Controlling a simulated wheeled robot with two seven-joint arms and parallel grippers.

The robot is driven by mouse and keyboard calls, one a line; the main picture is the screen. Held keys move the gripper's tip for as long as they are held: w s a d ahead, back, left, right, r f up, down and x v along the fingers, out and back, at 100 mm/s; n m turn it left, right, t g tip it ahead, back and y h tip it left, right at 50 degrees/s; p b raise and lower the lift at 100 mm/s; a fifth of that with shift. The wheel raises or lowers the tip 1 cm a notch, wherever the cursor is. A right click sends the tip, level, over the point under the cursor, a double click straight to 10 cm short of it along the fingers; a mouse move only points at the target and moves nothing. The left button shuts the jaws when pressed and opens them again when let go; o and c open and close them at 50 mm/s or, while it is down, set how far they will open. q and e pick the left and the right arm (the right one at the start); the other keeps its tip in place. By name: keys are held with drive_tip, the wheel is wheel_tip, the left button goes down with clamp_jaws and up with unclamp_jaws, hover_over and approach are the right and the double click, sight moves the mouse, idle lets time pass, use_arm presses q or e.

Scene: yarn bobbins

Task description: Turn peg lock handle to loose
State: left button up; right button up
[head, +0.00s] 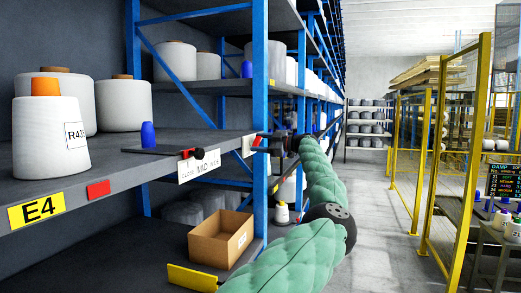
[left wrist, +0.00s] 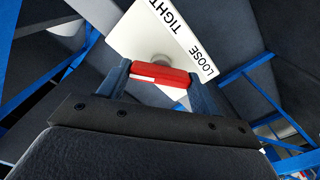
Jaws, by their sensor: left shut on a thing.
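The red lock handle (left wrist: 160,75) sits on a round grey hub in front of a white plate (left wrist: 135,40) printed TIGHT and LOOSE. My left gripper (left wrist: 162,88) is shut on the handle, one finger at each end of the bar. In the wrist view the bar lies nearly level, its right end slightly lower, near the word LOOSE. In the head view the handle (head: 257,141) and the plate (head: 246,147) are small, beside the blue rack post, with my left gripper (head: 264,144) reaching them from the right. My right gripper is not in view.
A shelf with an E4 label (head: 37,210) holds white bobbins (head: 52,138) and a blue peg (head: 148,135). Another red piece with a black knob (head: 198,153) is on the shelf edge. A cardboard box (head: 220,239) stands below. The aisle (head: 385,220) is clear.

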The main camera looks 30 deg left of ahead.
use_arm(q)
drive_tip(key=n+b, duration=0.2)
drive_tip(key=n, duration=0.6)
drive_tip(key=n+b, duration=0.3)
drive_tip(key=n, duration=0.5)
drive_tip(key=f+n+b, duration=0.1)
drive_tip(key=n+b, duration=0.2)
drive_tip(key=n, duration=0.6)
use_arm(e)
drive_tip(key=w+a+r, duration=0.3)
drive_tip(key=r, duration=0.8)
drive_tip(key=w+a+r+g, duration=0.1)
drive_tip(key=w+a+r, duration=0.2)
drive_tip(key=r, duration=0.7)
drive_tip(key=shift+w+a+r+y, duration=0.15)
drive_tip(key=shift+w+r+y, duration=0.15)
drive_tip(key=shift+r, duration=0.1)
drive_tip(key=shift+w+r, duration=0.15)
use_arm(q)
drive_tip(key=o, duration=1)
drive_tip(key=shift+r, duration=0.15)
